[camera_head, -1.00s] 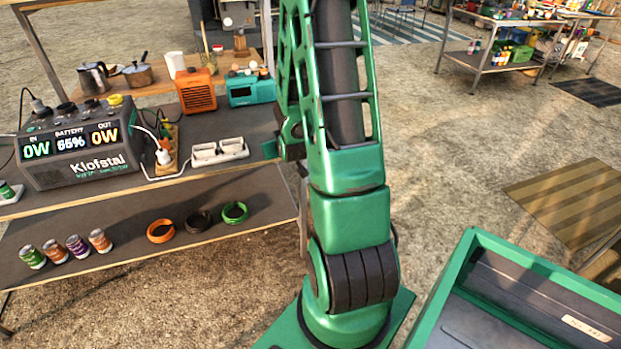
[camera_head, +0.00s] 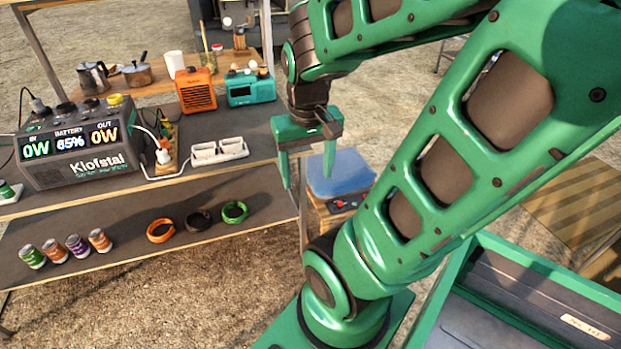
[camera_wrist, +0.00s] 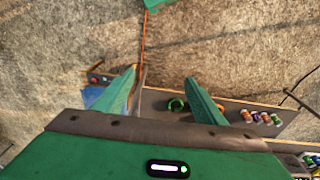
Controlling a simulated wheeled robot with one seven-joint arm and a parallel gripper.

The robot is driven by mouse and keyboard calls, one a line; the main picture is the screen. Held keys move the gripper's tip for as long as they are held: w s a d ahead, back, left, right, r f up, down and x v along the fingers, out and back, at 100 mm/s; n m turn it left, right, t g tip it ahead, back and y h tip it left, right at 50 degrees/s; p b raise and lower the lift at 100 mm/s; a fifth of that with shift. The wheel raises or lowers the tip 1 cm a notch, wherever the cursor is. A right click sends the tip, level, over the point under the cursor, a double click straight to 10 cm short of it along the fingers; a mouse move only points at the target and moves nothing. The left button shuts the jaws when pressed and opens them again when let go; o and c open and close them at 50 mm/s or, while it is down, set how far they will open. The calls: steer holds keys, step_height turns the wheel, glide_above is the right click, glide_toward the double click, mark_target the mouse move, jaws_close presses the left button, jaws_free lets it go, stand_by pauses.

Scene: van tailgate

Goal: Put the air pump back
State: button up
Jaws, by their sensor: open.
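My gripper (camera_head: 309,180) is open and empty, pointing down at the right end of the workbench (camera_head: 250,150). In the wrist view its two green fingers (camera_wrist: 161,76) stand apart with nothing between them. I cannot surely identify the air pump. An orange box with a slotted front (camera_head: 197,91) and a teal device (camera_head: 250,88) stand on the upper shelf, left of my gripper. A blue-topped box (camera_head: 340,170) with a red detail on its front lies beyond my gripper to the right, partly hidden by the fingers.
A power station (camera_head: 75,150), a power strip and a white double tray (camera_head: 219,150) occupy the upper shelf. Coiled rings (camera_head: 235,212) and several cans (camera_head: 78,246) are on the lower shelf. A green-rimmed bin (camera_head: 480,250) is at the lower right.

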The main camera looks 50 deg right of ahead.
steer(key=shift+g+y, duration=0.5)
steer(key=shift+y, duration=0.1)
steer(key=s, duration=0.1)
steer(key=s+a+r, duration=0.1)
steer(key=s, duration=0.1)
steer(key=s+a, duration=0.1)
steer(key=shift+s+a+r, duration=0.15)
steer(key=shift+a+r, duration=0.1)
steer(key=shift+r, duration=0.05)
stand_by(0.4)
